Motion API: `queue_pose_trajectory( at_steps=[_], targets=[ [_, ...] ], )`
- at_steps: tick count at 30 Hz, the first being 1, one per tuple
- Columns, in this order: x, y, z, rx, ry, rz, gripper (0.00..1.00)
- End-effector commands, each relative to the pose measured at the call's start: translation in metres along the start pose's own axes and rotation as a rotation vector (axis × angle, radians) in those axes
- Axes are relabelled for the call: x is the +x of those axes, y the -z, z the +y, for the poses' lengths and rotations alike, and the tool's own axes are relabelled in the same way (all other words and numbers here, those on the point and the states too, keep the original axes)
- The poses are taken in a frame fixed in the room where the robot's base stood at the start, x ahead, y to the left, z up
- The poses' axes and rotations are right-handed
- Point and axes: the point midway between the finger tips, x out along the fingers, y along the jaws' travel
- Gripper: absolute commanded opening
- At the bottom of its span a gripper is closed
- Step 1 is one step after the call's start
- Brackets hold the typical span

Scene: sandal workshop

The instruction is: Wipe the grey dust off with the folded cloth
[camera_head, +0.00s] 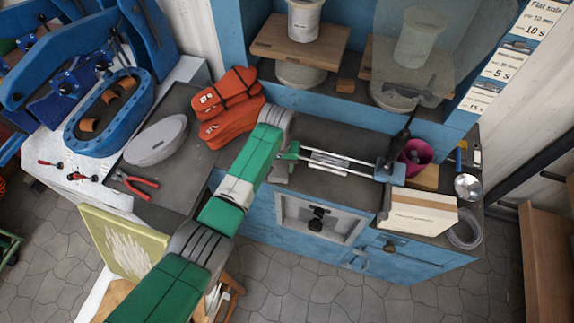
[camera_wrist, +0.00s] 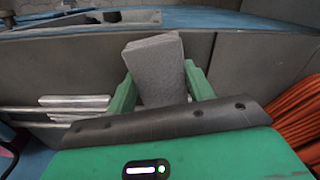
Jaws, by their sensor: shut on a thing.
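My gripper (camera_wrist: 162,86) shows in the wrist view with its two green fingers on either side of a grey folded cloth (camera_wrist: 155,62). It is shut on the cloth, which stands up between the fingers and reaches past their tips. In the head view my gripper (camera_head: 287,158) is over the left part of the dark bench top (camera_head: 335,190), just left of two metal rails. A small grey piece beneath it there looks like the cloth (camera_head: 278,174). I cannot tell whether the cloth touches the bench. I cannot make out separate grey dust on the dark surface.
Metal rails (camera_head: 328,160) run across the bench top, right of my gripper. Orange-red folded pieces (camera_head: 228,105) lie to its left. A pink cup (camera_head: 415,155) and a cream box (camera_head: 418,210) stand at the right. A wooden board (camera_head: 300,40) is above, behind the bench.

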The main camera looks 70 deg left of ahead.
Motion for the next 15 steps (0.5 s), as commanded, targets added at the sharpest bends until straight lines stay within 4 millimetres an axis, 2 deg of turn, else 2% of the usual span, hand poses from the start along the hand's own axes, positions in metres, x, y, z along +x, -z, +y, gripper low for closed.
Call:
queue_pose_trajectory(
  at_steps=[8, 15],
  targets=[
    [0.000, 0.002, -0.007, -0.002, 0.000, 0.000, 0.34],
    [0.002, 0.007, -0.031, -0.003, 0.000, 0.001, 0.34]
  ],
)
